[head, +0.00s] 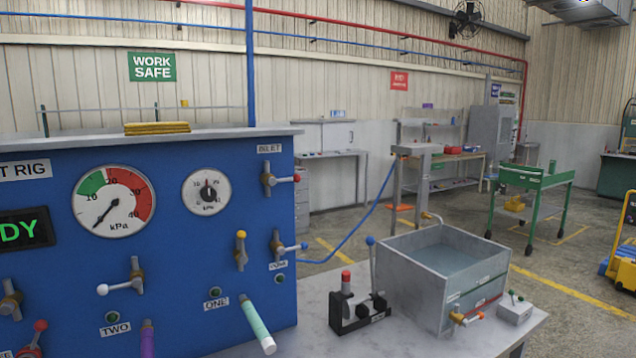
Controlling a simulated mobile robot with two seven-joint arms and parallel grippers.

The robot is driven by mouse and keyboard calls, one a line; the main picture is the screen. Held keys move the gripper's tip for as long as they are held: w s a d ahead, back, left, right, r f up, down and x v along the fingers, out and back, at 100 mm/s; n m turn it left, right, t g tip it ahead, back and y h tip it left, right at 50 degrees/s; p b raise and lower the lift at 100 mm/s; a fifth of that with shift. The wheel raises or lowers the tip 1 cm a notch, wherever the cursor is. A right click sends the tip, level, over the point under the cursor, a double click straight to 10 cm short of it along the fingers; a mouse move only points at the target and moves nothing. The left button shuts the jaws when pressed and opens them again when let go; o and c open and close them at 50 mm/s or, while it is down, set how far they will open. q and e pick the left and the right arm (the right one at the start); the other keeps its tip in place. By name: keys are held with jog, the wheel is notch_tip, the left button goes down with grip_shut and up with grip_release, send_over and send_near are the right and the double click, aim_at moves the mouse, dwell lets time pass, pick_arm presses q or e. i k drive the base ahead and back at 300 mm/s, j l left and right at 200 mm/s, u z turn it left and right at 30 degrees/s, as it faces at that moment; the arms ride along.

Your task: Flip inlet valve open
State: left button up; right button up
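The blue rig panel (180,265) fills the left of the view and carries several lever valves. The top right valve (277,179) has a red-tipped lever pointing right; its small label (270,149) is blurred and may read INLET or BLEED. Below it, another valve (286,246) has a lever pointing right. The valve above label ONE (241,250) has a yellow-tipped lever pointing up. The valve above label TWO (124,281) has a white-tipped lever pointing left. More valves are cut off at the lower left. I cannot tell surely which is the inlet valve. Neither gripper is in view.
A teal hose stub (259,327) and a purple one (147,340) stick out of the panel. On the grey bench right of it stand a metal water tank (418,285) and a black hand pump (357,311). A blue hose (350,240) runs behind the bench.

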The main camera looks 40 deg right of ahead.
aim_at(272, 181)
jog(key=k+l+z, duration=0.2)
jog(key=z, duration=0.25)
jog(key=k+l+z, duration=0.1)
jog(key=l+z, duration=0.3)
